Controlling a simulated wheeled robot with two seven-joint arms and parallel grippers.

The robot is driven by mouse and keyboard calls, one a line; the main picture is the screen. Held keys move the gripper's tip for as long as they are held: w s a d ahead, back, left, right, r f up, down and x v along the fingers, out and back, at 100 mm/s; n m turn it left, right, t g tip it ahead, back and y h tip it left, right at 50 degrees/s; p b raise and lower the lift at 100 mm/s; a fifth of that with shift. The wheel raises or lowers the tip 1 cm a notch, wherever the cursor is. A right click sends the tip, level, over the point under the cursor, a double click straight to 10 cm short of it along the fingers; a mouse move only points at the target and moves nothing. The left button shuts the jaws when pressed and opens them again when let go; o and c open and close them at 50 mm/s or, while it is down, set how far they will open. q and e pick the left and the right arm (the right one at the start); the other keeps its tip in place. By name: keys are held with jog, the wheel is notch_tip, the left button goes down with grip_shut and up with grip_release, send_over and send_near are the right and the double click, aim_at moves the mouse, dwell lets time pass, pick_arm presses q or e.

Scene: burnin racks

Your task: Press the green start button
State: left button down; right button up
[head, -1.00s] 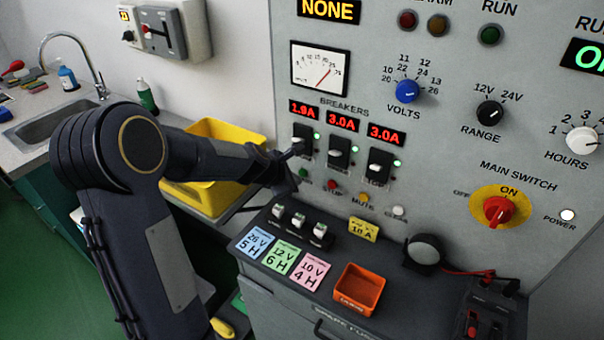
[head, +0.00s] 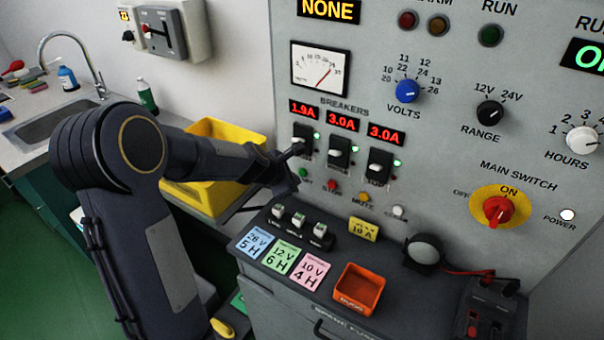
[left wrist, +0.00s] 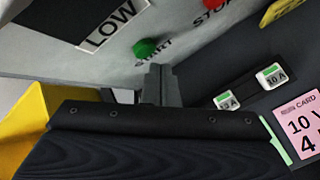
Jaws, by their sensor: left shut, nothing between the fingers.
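The green start button (head: 304,172) is a small round knob low on the grey panel, left of the red stop button (head: 334,185). In the left wrist view, the green start button (left wrist: 145,47) shows clearly with the word START beside it. My left gripper (head: 293,151) is in front of the panel's lower left, close to the button. Its fingers (left wrist: 160,80) are together and empty, their tips just below the button in the wrist view. I cannot tell a contact with the panel. My right gripper is not in view.
Breaker switches (head: 339,152) are just above the buttons. The grey ledge (head: 330,247) below holds small fuses (head: 299,219), coloured cards (head: 285,257) and an orange tray (head: 347,301). A yellow bin (head: 206,197) stands behind my left arm.

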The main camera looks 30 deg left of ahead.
pick_arm(q)
jog(key=shift+w, duration=0.15)
dwell(0.5)
jog(key=shift+w, duration=0.25)
jog(key=shift+w+d+p, duration=0.1)
jog(key=shift+w+p, duration=0.35)
dwell(0.6)
jog(key=shift+s, duration=0.2)
jog(key=shift+s+b, duration=0.3)
jog(key=shift+s, duration=0.35)
jog(key=s, duration=0.1)
jog(key=s+b, duration=0.1)
jog(key=s, duration=0.3)
jog(key=shift+a, duration=0.25)
